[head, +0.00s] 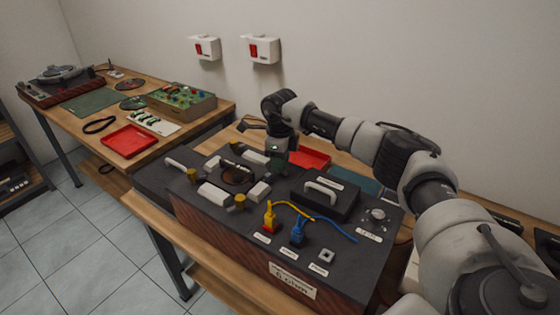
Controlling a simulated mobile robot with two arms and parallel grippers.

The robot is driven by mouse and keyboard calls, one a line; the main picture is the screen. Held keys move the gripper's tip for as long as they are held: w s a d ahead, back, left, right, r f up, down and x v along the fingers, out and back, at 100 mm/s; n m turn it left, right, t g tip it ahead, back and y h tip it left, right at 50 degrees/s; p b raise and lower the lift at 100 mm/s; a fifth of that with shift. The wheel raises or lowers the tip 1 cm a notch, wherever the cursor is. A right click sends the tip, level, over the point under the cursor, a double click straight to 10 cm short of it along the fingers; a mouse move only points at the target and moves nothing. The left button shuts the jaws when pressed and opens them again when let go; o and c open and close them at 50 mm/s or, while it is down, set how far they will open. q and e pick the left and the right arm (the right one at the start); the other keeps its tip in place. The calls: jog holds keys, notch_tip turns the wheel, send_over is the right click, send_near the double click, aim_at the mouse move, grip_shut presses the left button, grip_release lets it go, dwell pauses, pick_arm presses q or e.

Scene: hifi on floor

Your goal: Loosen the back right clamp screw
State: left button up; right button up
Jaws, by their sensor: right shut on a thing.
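The dark bench unit (330,245) with reddish ribbed sides stands on the wooden table. Around a round opening (236,180) in its top are white clamp blocks (213,193) and brass screws, one at the left (191,174) and one at the front (240,201). My right gripper (277,166) points down at the back right of this group, shut on the back right clamp screw. The screw itself is hidden behind the gripper. My left gripper is not in view.
A black block with a white handle (321,190), a yellow plug (268,217), a blue plug (298,232) with cables and a knob (377,214) sit right of the clamps. A red tray (310,158) lies behind. A second table (185,135) stands at the left.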

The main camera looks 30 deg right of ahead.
jog(key=shift+n, duration=0.3)
jog(key=o, duration=0.9)
notch_tip(320, 180, up, 11)
jog(key=shift+f+b, duration=0.1)
jog(key=shift+b, duration=0.6)
jog(key=shift+f, duration=0.1)
